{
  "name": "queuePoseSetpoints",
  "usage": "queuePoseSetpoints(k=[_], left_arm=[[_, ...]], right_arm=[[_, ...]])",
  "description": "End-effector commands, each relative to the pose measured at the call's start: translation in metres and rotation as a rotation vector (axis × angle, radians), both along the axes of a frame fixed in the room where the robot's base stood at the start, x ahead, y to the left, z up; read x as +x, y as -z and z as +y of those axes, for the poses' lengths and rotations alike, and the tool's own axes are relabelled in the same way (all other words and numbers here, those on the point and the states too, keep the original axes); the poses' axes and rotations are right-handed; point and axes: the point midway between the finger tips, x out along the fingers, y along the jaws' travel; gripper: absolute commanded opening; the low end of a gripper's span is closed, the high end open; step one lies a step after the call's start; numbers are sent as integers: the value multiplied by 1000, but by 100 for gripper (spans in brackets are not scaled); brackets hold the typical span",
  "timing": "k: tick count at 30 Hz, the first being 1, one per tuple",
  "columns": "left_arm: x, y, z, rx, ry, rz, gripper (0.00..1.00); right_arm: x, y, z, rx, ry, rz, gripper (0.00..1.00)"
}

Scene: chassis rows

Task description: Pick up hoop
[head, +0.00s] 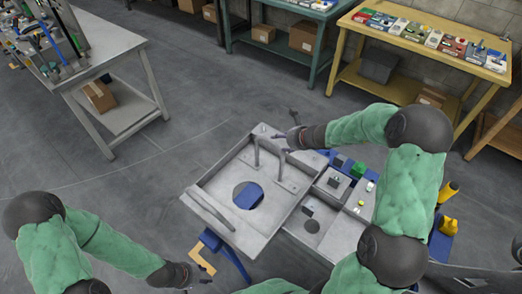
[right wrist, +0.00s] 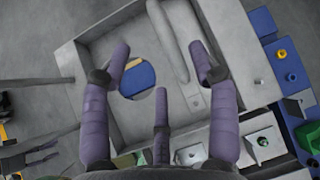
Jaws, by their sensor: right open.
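The grey hoop (head: 269,148) stands upright on two posts at the back of the grey chassis tray (head: 215,228) in the head view. In the right wrist view the hoop (right wrist: 168,42) is a long rounded bar beyond the fingers. My right gripper (head: 288,139) is beside the hoop's top in the head view. Its purple fingers (right wrist: 162,65) are spread and empty in the right wrist view, with the hoop's near end between the two outer fingertips. Contact cannot be told. My left gripper (head: 203,279) is low, left of the tray's near corner; its finger opening is unclear.
A blue disc shape (head: 248,195) shows through the tray's round opening. Small trays with blocks (head: 333,183) adjoin on the right. Benches stand behind at left (head: 112,42) and right (head: 440,57). Floor at left is clear.

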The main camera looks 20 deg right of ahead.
Motion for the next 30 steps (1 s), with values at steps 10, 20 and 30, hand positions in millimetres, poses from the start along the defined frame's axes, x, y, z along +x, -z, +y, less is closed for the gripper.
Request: queuePoseSetpoints(k=[10,20,30], left_arm=[[-1,14,0,0,1,2,40],[-1,22,0,0,0,1,40],[-1,35,0,0,0,1,40]], right_arm=[[27,31,10,2,-2,1,60],[43,49,16,0,-2,2,60],[68,78,26,0,-2,1,60]])
